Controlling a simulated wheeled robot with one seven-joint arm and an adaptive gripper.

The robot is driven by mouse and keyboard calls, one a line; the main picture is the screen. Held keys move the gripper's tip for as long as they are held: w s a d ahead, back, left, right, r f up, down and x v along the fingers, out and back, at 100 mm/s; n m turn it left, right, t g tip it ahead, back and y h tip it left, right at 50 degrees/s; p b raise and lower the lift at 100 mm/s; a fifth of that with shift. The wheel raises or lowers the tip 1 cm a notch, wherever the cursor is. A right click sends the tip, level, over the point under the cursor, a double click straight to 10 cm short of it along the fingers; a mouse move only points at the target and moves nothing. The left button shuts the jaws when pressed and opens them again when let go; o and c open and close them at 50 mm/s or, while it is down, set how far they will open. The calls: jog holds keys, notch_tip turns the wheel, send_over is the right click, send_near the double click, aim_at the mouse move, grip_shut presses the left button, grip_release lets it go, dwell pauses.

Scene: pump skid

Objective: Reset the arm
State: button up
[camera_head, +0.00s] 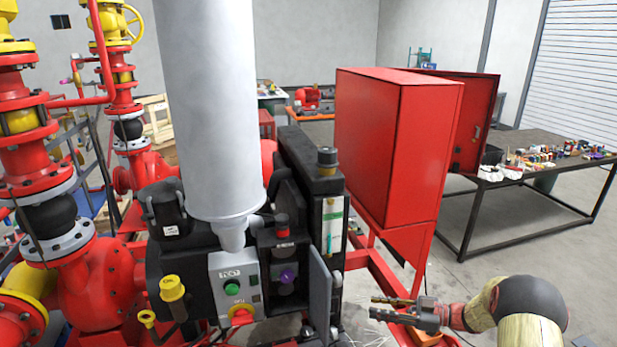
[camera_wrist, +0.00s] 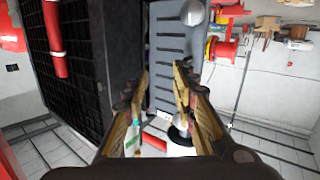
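My gripper (camera_head: 373,307) is at the lower right in the head view, at the end of my arm. Its fingers point left, toward the black machine, and stand apart with nothing seen between them. In the wrist view my gripper (camera_wrist: 161,72) also shows two separated fingers with an empty gap. Behind the gap is a grey slatted panel (camera_wrist: 168,45). I cannot tell how far the fingertips are from it.
A grey control box (camera_head: 234,285) with a green button is on the black machine, beside an open door (camera_head: 319,290). A red cabinet (camera_head: 385,145) stands behind my gripper. Red pipework (camera_head: 95,280) fills the left. A cluttered table (camera_head: 545,178) is at right; floor before it is clear.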

jog(key=w+d+f+m+t+h, duration=0.55)
jog(key=w+d+f+h, duration=0.3)
jog(key=d+h, duration=0.2)
jog(key=s+d+r+m+g+h, duration=0.4)
jog(key=s+d+r+m+h, duration=0.2)
jog(key=s+d+h, duration=0.35)
jog(key=s+a+r+m+g+y, duration=0.15)
jog(key=s+a+r, duration=0.25)
jog(key=s, duration=0.4)
jog(key=s+a+r+m+g+b, duration=0.15)
jog(key=s+a+r, duration=0.25)
jog(key=s, duration=0.4)
jog(key=s+a+r+m+g+p, duration=0.15)
jog(key=s+a+r, duration=0.25)
jog(key=s, duration=0.4)
jog(key=s+a+r+n+t+y+b, duration=0.1)
jog(key=s+a+r+t+y+b, duration=0.1)
jog(key=s+a+r, duration=0.8)
jog(key=s+a, duration=0.1)
jog(key=a, duration=0.3)
jog(key=shift+s+r+t+y, duration=0.35)
jog(key=shift+s+r+t, duration=0.05)
